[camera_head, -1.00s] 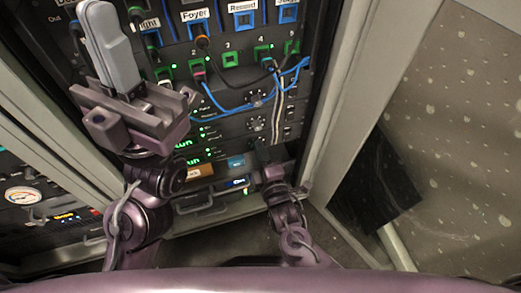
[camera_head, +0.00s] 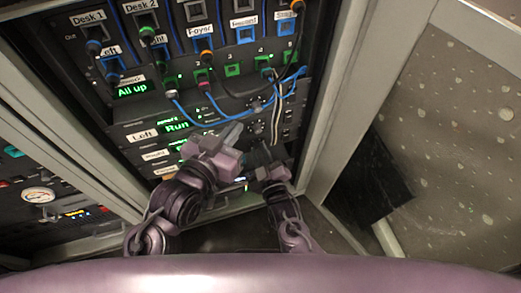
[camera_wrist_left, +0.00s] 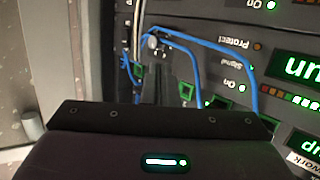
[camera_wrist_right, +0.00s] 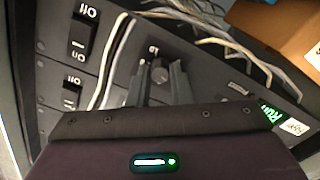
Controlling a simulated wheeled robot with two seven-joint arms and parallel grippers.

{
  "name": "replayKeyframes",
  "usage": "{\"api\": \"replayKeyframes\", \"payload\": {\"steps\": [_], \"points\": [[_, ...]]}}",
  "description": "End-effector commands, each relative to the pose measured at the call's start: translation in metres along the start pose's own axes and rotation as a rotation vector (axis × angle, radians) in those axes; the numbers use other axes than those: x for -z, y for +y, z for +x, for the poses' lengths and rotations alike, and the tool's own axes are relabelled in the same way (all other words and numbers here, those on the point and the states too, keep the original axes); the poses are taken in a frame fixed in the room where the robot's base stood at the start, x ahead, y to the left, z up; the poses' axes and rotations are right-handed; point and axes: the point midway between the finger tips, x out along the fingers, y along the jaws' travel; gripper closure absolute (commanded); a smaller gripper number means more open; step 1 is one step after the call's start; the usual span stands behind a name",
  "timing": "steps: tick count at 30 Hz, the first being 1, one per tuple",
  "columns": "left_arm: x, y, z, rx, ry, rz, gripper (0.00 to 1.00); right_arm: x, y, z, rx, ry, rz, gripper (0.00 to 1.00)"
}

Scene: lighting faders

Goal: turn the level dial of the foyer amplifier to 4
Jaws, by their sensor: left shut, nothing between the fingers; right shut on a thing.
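A dark dial (camera_wrist_right: 160,70) shows in the right wrist view on a dark amplifier front, with tick marks around it. My right gripper (camera_head: 260,152) is shut on this dial; the fingers lie on both sides of it in the right wrist view. A white label (camera_wrist_right: 292,127) beside a green "Run" display is too small to read, so I cannot tell which amplifier this is. My left gripper (camera_head: 236,130) is shut and empty, just up and left of the right gripper, in front of the rack. The dial's setting cannot be read.
Blue cables (camera_wrist_left: 190,52) hang in front of the amplifiers near my left gripper. Pale cables (camera_wrist_right: 215,40) run close to the dial, and on/off switches (camera_wrist_right: 84,33) sit beside it. The rack's grey right frame (camera_head: 345,95) is close to my right arm.

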Motion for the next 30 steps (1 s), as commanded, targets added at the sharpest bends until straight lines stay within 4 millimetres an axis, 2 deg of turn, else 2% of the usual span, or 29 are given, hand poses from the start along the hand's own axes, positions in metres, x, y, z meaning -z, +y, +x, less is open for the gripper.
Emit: {"api": "replayKeyframes", "payload": {"steps": [3, 9, 18, 23, 30], "points": [[-0.032, 0.003, -0.006, -0.004, -0.151, -0.007, 1.0, 0.001, 0.0, -0.001, 0.001, -0.002, 0.112, 1.0], [-0.082, 0.007, -0.022, -0.012, -0.382, -0.018, 1.0, 0.002, 0.0, 0.0, 0.001, -0.001, 0.302, 1.0], [-0.141, 0.015, -0.059, -0.028, -0.683, -0.03, 1.0, 0.001, 0.0, 0.0, 0.001, -0.001, 0.573, 1.0], [-0.163, 0.018, -0.078, -0.035, -0.805, -0.034, 1.0, 0.002, 0.0, 0.0, 0.001, 0.0, 0.693, 1.0], [-0.162, 0.014, -0.079, -0.025, -0.82, -0.034, 1.0, 0.001, -0.001, 0.0, 0.001, 0.001, 0.815, 1.0]]}}
